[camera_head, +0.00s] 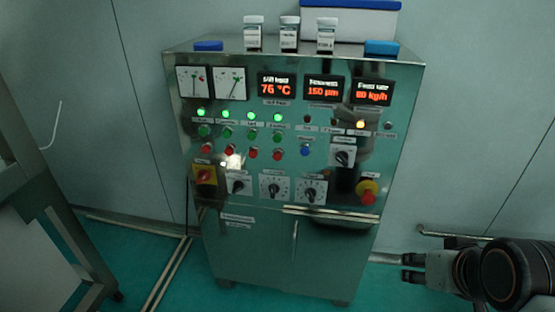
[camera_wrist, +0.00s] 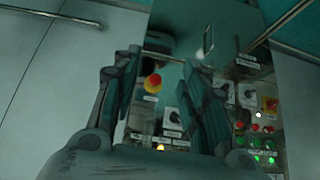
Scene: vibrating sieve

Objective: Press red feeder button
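The steel control cabinet (camera_head: 225,272) stands in the middle of the head view. Its panel has a row of red buttons (camera_head: 253,154) under a row of green ones (camera_head: 252,135). The small labels are too blurred to tell which red button is the feeder's. My gripper (camera_head: 411,267) is at the lower right, apart from the cabinet. In the wrist view my gripper (camera_wrist: 161,68) is open and empty, its two fingers spread. The panel shows upside down beyond them, with the red buttons (camera_wrist: 255,128) to the right of the right finger.
A red-and-yellow emergency button (camera_head: 368,192) is at the panel's lower right, near several rotary knobs (camera_head: 310,191). A red-and-yellow switch (camera_head: 205,175) is at the left. A handle bar (camera_head: 330,214) sticks out below the panel. Bottles (camera_head: 289,36) stand on top. A metal frame (camera_head: 50,195) is at the left.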

